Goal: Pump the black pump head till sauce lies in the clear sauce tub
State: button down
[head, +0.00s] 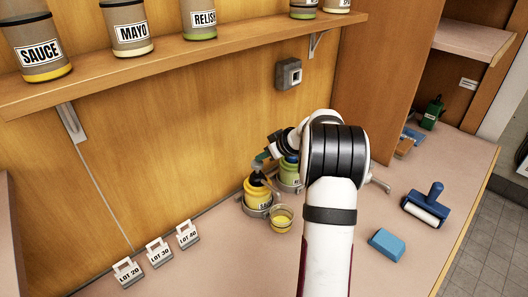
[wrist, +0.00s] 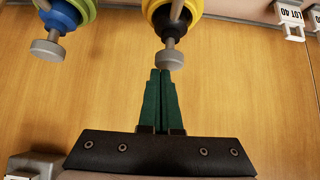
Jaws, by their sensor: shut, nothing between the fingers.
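The yellow sauce bottle (head: 257,194) stands on the counter with a black collar and pump (head: 257,178). In the wrist view, which is upside down, its black collar (wrist: 168,12) carries a stem ending in a grey round knob (wrist: 169,60). My gripper (wrist: 160,72) is shut and empty, its green fingertips close to that knob; whether they touch it I cannot tell. In the head view my gripper (head: 262,158) is above the bottle, partly hidden by my arm. The clear sauce tub (head: 281,218) stands in front of the bottle, with yellow sauce showing inside.
A green bottle with a blue collar (head: 290,174) stands right beside the yellow one; its knob (wrist: 47,53) shows in the wrist view. LOT cards (head: 158,252) stand at left. A blue sponge (head: 387,244) and a roller (head: 426,207) lie at right. A shelf (head: 170,62) runs above.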

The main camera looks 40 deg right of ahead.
jog(key=shift+f, duration=1.35)
jog(key=w+r+v, duration=0.2)
jog(key=v, duration=1.1)
jog(key=shift+w, duration=0.1)
